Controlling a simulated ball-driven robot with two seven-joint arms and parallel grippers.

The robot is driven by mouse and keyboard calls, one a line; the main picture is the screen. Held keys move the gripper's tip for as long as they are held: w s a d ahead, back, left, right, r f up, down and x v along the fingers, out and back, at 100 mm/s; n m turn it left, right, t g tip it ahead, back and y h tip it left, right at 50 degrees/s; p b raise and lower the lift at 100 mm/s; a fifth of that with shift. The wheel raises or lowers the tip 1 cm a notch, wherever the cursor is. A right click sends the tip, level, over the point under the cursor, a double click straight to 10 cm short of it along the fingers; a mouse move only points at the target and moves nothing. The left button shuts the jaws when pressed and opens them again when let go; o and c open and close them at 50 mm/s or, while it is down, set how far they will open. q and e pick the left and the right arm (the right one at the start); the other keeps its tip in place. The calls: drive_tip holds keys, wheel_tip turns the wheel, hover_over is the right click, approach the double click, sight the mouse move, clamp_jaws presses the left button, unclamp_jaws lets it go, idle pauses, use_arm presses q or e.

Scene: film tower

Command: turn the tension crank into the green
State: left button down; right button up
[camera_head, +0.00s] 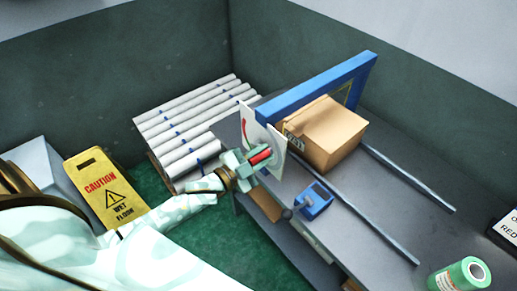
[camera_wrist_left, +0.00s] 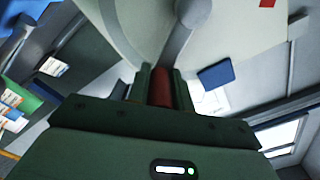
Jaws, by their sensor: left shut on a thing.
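My left gripper (camera_head: 252,164) comes in from the left and is shut on the crank's red handle (camera_head: 261,157). In the left wrist view, the red handle (camera_wrist_left: 161,88) sits between the two dark fingers, and the grey crank arm (camera_wrist_left: 185,32) runs up from it. Behind is the pale dial plate (camera_head: 252,127), with a red arc on its upper left part. A red patch also shows on the plate in the left wrist view (camera_wrist_left: 248,32), at the top right. The gripper hides much of the dial; I see no pointer or green zone. My right gripper is out of view.
A cardboard box (camera_head: 330,130) stands under a blue arch (camera_head: 318,88) on the grey table (camera_head: 350,225). A green roll (camera_head: 462,277) is at right front. A yellow wet-floor sign (camera_head: 103,188) and white rollers (camera_head: 190,125) stand left.

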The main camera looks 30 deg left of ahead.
use_arm(q)
drive_tip(key=m, duration=0.1)
drive_tip(key=f+m+b, duration=0.1)
drive_tip(key=d+f, duration=0.1)
drive_tip(key=shift+s+f+m, duration=0.2)
drive_tip(key=shift+s+m, duration=0.05)
drive_tip(key=shift+m, duration=0.15)
drive_tip(key=f+m+b, duration=0.1)
drive_tip(key=m+b, duration=0.1)
drive_tip(key=shift+d+f+m, duration=0.1)
drive_tip(key=shift+f+m, duration=0.3)
drive_tip(key=f+m+b, duration=0.1)
drive_tip(key=m+b, duration=0.1)
drive_tip(key=m, duration=0.1)
drive_tip(key=shift+f+b, duration=0.3)
drive_tip(key=shift+f, duration=0.1)
drive_tip(key=shift+a+f+m+b, duration=0.25)
drive_tip(key=shift+f+m+b, duration=0.2)
drive_tip(key=shift+m+b, duration=0.35)
drive_tip(key=c, duration=1.3)
unclamp_jaws()
drive_tip(key=shift+o, duration=0.2)
drive_tip(key=shift+w+r, duration=0.1)
